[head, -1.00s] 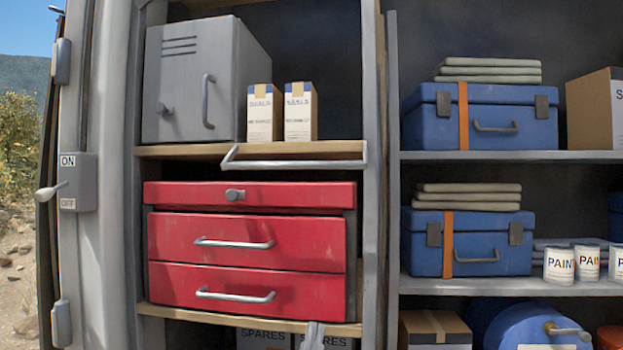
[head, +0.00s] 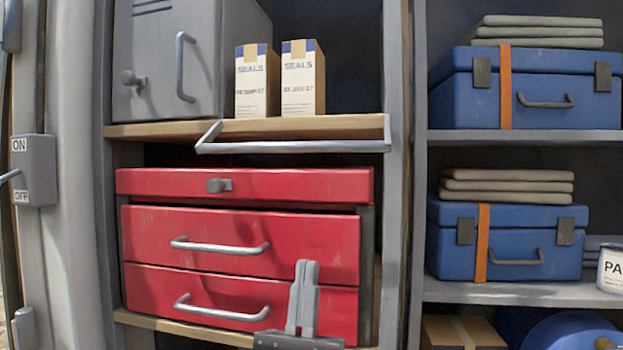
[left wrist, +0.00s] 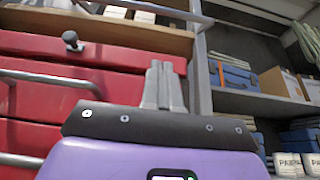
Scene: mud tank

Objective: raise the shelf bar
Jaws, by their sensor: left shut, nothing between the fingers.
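The shelf bar (head: 295,146) is a silver rail along the front of the wooden shelf (head: 165,130), just above the red tool chest. It hangs at about the level of the shelf's front edge. The bar (left wrist: 150,8) also shows at the top of the left wrist view. My left gripper (head: 307,268) is shut and empty, fingers pointing up, in front of the chest's right side and below the bar, apart from it. In the left wrist view its closed fingers (left wrist: 161,68) show before the chest. My right gripper is not in view.
Two seals boxes (head: 303,85) and a grey cabinet (head: 160,60) stand on the shelf behind the bar. The red tool chest (head: 240,235) has protruding handles. A grey upright (head: 394,200) stands right of the bar. A switch box (head: 38,170) is at far left.

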